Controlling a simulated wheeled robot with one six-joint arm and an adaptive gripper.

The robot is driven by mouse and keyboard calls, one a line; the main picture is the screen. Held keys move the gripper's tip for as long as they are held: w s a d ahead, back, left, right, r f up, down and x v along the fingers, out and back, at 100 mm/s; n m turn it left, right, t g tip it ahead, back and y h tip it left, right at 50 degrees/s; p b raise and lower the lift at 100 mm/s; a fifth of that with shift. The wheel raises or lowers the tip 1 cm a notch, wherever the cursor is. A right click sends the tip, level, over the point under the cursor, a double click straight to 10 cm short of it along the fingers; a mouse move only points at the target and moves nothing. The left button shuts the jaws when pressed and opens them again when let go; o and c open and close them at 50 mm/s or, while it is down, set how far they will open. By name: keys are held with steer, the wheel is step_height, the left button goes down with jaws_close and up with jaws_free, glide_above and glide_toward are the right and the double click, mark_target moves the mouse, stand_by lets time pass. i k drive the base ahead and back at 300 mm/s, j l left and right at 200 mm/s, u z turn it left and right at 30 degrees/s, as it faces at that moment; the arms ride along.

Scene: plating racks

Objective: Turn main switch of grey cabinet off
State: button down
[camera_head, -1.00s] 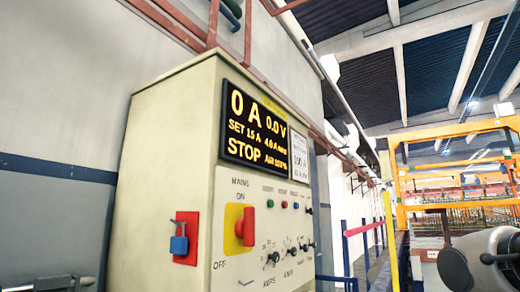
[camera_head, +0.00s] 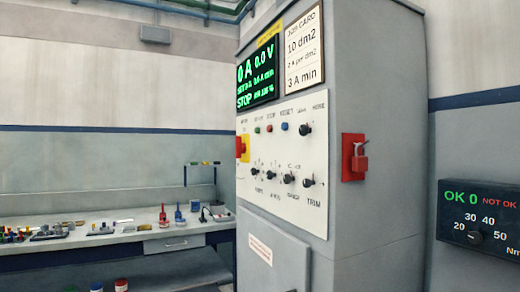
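The grey cabinet (camera_head: 370,90) stands in the middle of the head view, seen from its front right corner. Its main switch (camera_head: 242,148), a red handle on a yellow plate, shows at the far left edge of the white control panel (camera_head: 275,205). It is seen at a steep angle and partly cut by the panel edge, so I cannot tell which way the handle points. The display (camera_head: 257,80) has green text reading 0 A, 0.0 V and STOP. A red padlock (camera_head: 360,163) hangs on a red plate on the cabinet's right side. My gripper is not in view.
A workbench (camera_head: 130,240) with small parts and tools stands along the wall at left. A dark torque display box (camera_head: 480,215) reading OK 0 is at the right. Small black knobs (camera_head: 306,130) and coloured buttons share the panel with the switch.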

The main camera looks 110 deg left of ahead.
mark_target(240, 148)
steer(key=u, duration=3.7)
steer(key=i+j, duration=0.4)
steer(key=l+z, duration=0.05)
